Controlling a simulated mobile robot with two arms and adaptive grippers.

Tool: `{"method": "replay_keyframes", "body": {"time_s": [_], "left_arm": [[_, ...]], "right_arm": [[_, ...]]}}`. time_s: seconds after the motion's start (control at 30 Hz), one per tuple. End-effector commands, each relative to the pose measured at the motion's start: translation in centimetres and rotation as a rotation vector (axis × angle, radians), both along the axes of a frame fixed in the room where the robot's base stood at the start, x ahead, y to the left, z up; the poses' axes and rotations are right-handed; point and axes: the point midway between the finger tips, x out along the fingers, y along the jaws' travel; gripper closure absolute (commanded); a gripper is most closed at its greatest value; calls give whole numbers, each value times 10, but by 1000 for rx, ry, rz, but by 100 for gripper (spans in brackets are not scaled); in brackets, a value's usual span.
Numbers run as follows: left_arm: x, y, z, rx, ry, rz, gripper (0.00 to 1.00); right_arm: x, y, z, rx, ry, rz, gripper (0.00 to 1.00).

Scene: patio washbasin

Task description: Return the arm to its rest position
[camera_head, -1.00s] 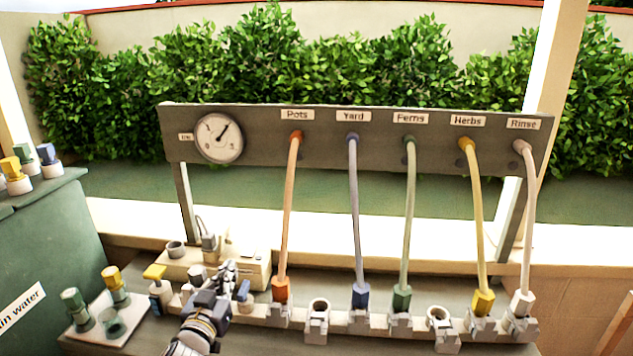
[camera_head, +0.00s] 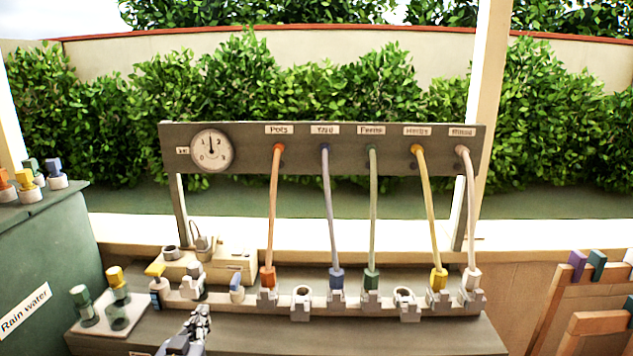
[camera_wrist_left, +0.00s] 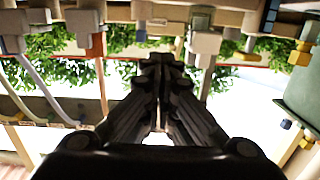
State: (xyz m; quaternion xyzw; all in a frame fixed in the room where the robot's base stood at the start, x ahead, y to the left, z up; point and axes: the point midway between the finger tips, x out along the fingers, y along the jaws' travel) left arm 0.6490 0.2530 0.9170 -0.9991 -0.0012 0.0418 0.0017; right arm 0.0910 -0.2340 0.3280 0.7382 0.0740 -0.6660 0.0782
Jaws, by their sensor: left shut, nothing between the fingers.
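My left gripper (camera_head: 200,318) is low in the head view, in front of the grey bench (camera_head: 400,335) that carries the valves and hoses. Its fingers are together with nothing between them. In the left wrist view the closed fingers (camera_wrist_left: 160,75) point toward the hedge, and that picture is upside down. The gripper is apart from the white-bodied valve (camera_head: 192,285) and the blue-topped piece (camera_head: 236,289) behind it. My right gripper does not show.
A panel with a gauge (camera_head: 211,151) stands behind the bench, with several coloured hoses running down to sockets. A green rain water tank (camera_head: 40,265) is at the left. A wooden rack with coloured clips (camera_head: 597,265) is at the right.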

Motion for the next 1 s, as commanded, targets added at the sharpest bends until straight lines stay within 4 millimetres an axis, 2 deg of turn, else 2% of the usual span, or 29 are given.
{"method": "replay_keyframes", "body": {"time_s": [0.17, 0.37, 0.47, 0.63, 0.8, 1.0], "left_arm": [[-30, -2, -32, 7, 117, 34, 100], [-84, -7, -78, 24, 316, 65, 100], [-124, -11, -104, 38, 450, 71, 100], [-210, -22, -142, 68, 715, 42, 100], [-278, -32, -159, 92, 907, -11, 100], [-342, -42, -165, 112, 1079, -79, 100]], "right_arm": [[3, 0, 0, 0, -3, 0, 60], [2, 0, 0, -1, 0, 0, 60], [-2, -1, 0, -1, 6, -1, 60], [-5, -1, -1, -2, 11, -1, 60], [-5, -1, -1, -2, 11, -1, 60], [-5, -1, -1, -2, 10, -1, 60]]}}
